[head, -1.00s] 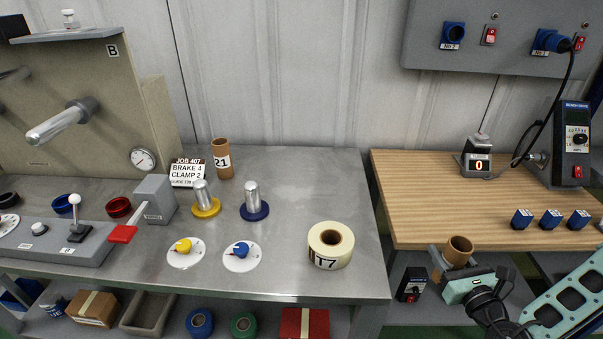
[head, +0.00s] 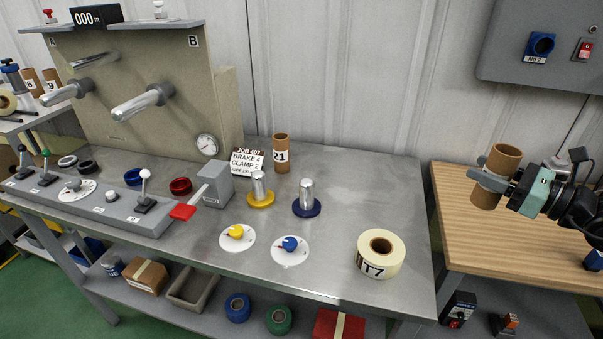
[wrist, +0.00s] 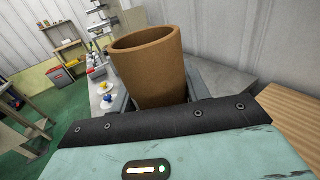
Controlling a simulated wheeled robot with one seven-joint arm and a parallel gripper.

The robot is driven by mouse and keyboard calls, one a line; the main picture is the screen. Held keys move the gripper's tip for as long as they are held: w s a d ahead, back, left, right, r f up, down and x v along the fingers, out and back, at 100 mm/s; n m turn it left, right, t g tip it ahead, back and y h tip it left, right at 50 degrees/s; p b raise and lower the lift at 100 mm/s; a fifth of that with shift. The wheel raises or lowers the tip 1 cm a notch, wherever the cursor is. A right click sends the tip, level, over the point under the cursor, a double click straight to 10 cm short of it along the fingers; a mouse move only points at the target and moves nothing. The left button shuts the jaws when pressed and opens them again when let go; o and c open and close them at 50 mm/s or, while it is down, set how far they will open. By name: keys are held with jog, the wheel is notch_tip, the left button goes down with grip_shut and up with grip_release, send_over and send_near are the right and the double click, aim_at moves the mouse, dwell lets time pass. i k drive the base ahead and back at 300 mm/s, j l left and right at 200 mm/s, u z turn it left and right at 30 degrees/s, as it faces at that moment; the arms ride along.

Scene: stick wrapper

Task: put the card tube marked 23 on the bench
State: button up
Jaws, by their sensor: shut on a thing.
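My gripper (head: 490,176) is shut on a brown card tube (head: 503,160) at the right of the head view. The tube is held roughly upright, a little tilted, above the left edge of the wooden table. No number shows on it. In the wrist view the tube (wrist: 147,66) stands between the fingers with its open top showing. The metal bench (head: 345,185) lies to the left of my gripper. Another brown card tube, marked 21 (head: 281,153), stands at the back of the bench.
A cream tape roll marked T7 (head: 381,254) sits at the bench's right front. Blue (head: 307,198) and yellow (head: 259,190) based metal posts and two dials stand mid-bench. A job sign (head: 247,162) stands behind them. The bench's back right is clear. The wooden table (head: 480,250) is across a gap.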

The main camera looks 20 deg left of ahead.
aim_at(314, 175)
jog(key=i+j, duration=0.15)
jog(key=j, duration=0.25)
jog(key=i+j, duration=0.15)
jog(key=j, duration=0.25)
jog(key=i+j, duration=0.15)
jog(key=j, duration=0.25)
jog(key=i+j, duration=0.1)
jog(key=j, duration=0.3)
jog(key=i+j, duration=0.15)
jog(key=j, duration=0.25)
